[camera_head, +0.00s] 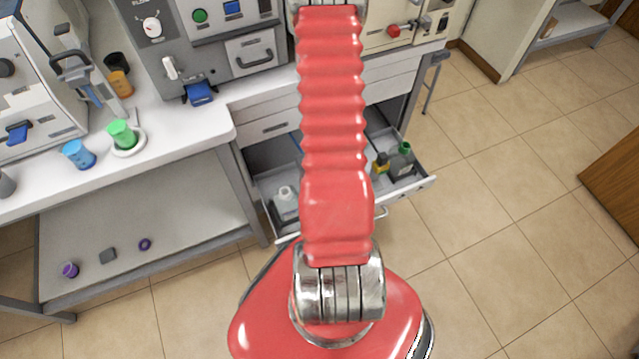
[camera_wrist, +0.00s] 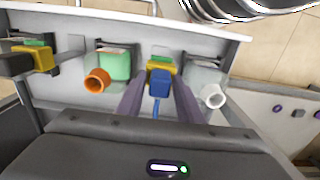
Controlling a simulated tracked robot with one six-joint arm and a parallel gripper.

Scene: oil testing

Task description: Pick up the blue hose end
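In the wrist view the blue hose end (camera_wrist: 158,86) stands near the middle, with a yellow piece (camera_wrist: 161,66) at its far end. It sits in the open drawer (camera_wrist: 90,18). My gripper (camera_wrist: 157,80) is open. Its two dark purple fingers lie on either side of the blue hose end, with gaps visible between. I cannot tell how deep the fingers reach or whether either touches it. In the head view my red arm hides the gripper and the blue hose end; the open drawer (camera_head: 428,183) shows around it.
In the wrist view, a green container with an orange spout (camera_wrist: 97,81) is left of the fingers. A white spout (camera_wrist: 212,97) is close on the right. A black-and-yellow piece (camera_wrist: 40,58) lies far left. In the head view, a white bottle (camera_head: 286,203) stands in the drawer.

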